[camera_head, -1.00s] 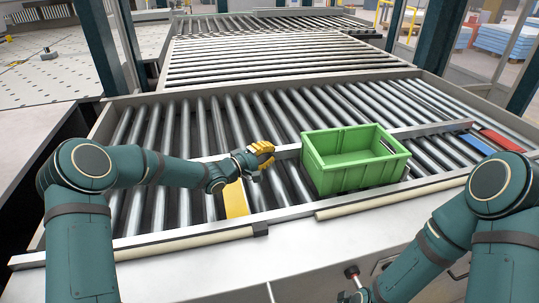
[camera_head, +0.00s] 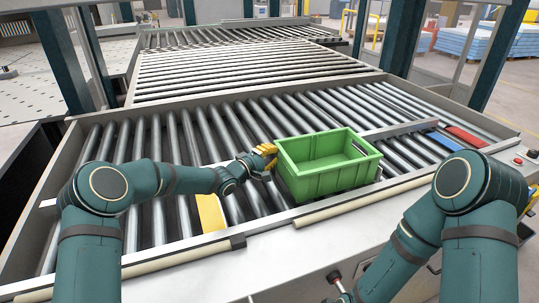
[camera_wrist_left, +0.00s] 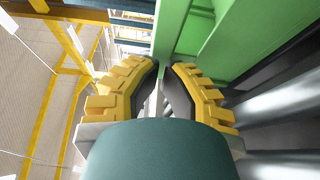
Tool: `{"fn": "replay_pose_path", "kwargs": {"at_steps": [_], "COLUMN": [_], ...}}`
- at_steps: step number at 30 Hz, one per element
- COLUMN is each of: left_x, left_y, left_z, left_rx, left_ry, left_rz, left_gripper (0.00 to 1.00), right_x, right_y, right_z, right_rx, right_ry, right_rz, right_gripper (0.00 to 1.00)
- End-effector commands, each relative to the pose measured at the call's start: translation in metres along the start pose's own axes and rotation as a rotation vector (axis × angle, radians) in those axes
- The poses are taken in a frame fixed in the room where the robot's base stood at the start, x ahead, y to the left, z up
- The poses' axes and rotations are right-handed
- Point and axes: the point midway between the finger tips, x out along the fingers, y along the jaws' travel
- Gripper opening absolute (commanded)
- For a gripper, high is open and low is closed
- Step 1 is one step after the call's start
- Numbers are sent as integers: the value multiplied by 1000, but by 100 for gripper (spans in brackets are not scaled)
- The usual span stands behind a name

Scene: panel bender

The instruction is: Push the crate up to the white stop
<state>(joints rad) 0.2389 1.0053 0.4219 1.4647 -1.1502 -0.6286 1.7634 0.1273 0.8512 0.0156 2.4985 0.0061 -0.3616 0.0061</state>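The green open-topped crate (camera_head: 330,165) stands upright on the rollers, beside the front rail of the conveyor. My left gripper (camera_head: 274,158), with yellow fingers, is at the crate's left end, touching it or very close. In the left wrist view the fingertips (camera_wrist_left: 166,65) point at the green crate wall (camera_wrist_left: 245,35), with a narrow gap between them. Whether they are shut is not clear. I cannot pick out a white stop with certainty. My right forearm comes in at the lower right; its gripper is outside the picture.
A long guide rail (camera_head: 407,128) runs behind the crate. A yellow strip (camera_head: 211,212) lies left of the crate; blue (camera_head: 444,140) and red (camera_head: 467,137) strips lie to its right. The rollers between the crate and the blue strip look clear.

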Motion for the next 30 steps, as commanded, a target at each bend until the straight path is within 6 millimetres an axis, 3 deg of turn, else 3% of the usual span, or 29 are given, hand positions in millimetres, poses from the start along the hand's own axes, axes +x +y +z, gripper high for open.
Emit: {"fn": "replay_pose_path", "kwargs": {"at_steps": [9,20,25,30], "left_x": [15,12,-6,-40], "left_y": [0,0,0,1], "left_z": [15,14,14,14], "left_rx": [-1,0,1,0], "left_ry": [-1,0,1,2], "left_rz": [1,0,-1,-1], "left_gripper": [0,0,0,0], "right_x": [4,3,3,3], "right_y": [1,1,1,1], "right_z": [2,1,1,1], "right_rx": [-1,-1,-1,-1], "right_ry": [-3,-3,-3,-3], "right_rz": [0,0,0,0], "right_gripper": [41,41,41,41]}}
